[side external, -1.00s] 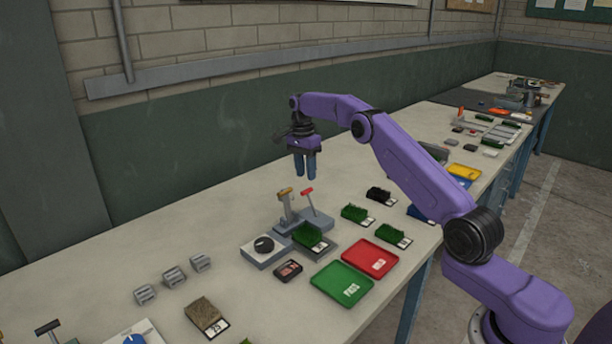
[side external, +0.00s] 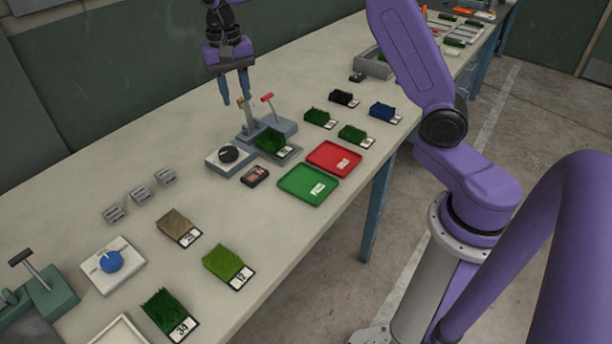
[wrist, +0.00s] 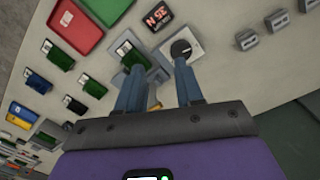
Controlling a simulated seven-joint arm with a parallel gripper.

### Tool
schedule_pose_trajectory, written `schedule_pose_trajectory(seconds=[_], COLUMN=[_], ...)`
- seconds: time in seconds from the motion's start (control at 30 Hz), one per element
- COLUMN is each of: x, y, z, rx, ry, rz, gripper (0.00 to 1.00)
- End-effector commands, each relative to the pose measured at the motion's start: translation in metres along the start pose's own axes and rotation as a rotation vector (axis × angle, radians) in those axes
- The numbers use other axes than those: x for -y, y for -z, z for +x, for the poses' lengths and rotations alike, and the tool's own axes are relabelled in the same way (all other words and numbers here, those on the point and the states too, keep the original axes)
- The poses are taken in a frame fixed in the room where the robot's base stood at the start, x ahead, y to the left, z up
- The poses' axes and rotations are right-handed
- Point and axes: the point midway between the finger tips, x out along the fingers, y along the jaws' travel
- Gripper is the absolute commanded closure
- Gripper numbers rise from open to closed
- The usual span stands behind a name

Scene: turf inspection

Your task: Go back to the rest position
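My gripper (side external: 236,101) is open and empty, pointing down in the air behind the test fixture (side external: 276,128), which has a red-handled lever (side external: 267,97) and a tan-handled lever. Its fingers are clearly apart in the wrist view (wrist: 159,72), with nothing between them. A green turf sample (side external: 272,141) sits on the fixture. A grey box with a black knob (side external: 229,154) stands beside the fixture. From the side, one fingertip overlaps the tan handle; contact cannot be told.
A green tray (side external: 295,193) and red tray (side external: 342,147) lie in front of the fixture, beside a small dark meter (side external: 255,176). Several turf samples (side external: 352,134) lie to the right. Grey blocks (side external: 139,194) and a blue-knob box (side external: 110,262) are left. Bare bench shows behind.

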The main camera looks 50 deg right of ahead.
Motion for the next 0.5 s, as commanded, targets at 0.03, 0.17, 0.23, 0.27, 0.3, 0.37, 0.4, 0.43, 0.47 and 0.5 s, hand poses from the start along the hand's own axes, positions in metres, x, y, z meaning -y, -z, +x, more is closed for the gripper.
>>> schedule_pose_trajectory(seconds=[0.03,0.17,0.23,0.27,0.3,0.37,0.4,0.43,0.47,0.5], x=[0.0,-0.005,-0.011,-0.015,-0.021,-0.031,-0.039,-0.045,-0.052,-0.061], y=[-0.023,-0.078,-0.106,-0.118,-0.135,-0.158,-0.172,-0.183,-0.194,-0.208], z=[-0.005,-0.009,-0.01,-0.01,-0.01,-0.009,-0.007,-0.006,-0.005,-0.002], rx=[-0.006,-0.017,-0.023,-0.025,-0.028,-0.033,-0.037,-0.039,-0.041,-0.045], ry=[0.004,0.01,0.014,0.015,0.017,0.019,0.021,0.022,0.023,0.025], rz=[-0.089,-0.315,-0.437,-0.488,-0.558,-0.661,-0.731,-0.782,-0.834,-0.904], gripper=[0.64,0.64,0.64,0.64,0.64,0.64,0.64,0.64,0.64,0.64])
